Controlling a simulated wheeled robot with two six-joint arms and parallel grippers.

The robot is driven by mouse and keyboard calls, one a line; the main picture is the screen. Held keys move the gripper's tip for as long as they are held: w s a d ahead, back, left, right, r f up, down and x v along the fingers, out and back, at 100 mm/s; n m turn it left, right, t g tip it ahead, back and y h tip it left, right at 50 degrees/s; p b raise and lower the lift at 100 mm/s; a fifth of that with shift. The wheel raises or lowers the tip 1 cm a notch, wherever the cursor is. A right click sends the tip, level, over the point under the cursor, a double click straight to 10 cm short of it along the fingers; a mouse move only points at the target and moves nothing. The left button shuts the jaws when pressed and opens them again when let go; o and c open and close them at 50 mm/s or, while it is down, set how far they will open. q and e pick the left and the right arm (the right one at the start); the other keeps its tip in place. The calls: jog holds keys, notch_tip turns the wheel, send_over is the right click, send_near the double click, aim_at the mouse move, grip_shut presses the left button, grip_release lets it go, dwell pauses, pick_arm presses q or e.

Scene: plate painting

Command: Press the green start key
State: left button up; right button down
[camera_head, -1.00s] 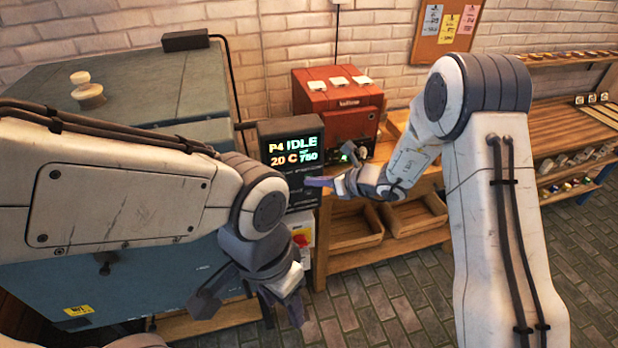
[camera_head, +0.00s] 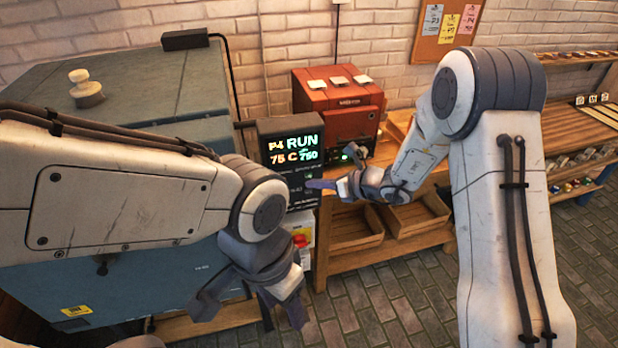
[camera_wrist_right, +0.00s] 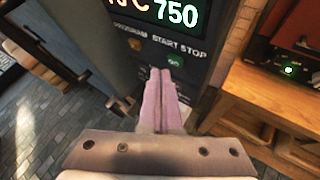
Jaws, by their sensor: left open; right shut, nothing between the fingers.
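The dark control panel (camera_head: 291,165) stands at the right front of the blue kiln; its screen reads P4 RUN, 75 C, 750. In the right wrist view the green start key (camera_wrist_right: 175,61) sits below the START label, just beyond my fingertips. My right gripper (camera_head: 312,184) is shut and empty, its fingers pointing at the panel; in the wrist view its tips (camera_wrist_right: 160,72) are right at the key, and I cannot tell if they touch. My left gripper (camera_head: 250,316) is open and empty, low in front of the blue kiln (camera_head: 150,270).
A red machine (camera_head: 338,105) stands on a wooden bench behind the panel, with wooden trays (camera_head: 355,228) below it. A red knob (camera_head: 300,241) is under the panel. A shelf with small items (camera_head: 585,160) is at the right. The tiled floor is clear.

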jog(key=s, duration=0.1)
jog(key=s+d+b, duration=0.1)
jog(key=s, duration=0.1)
jog(key=s+b, duration=0.1)
jog(key=shift+s+d, duration=0.3)
jog(key=shift+s, duration=0.1)
dwell(0.7)
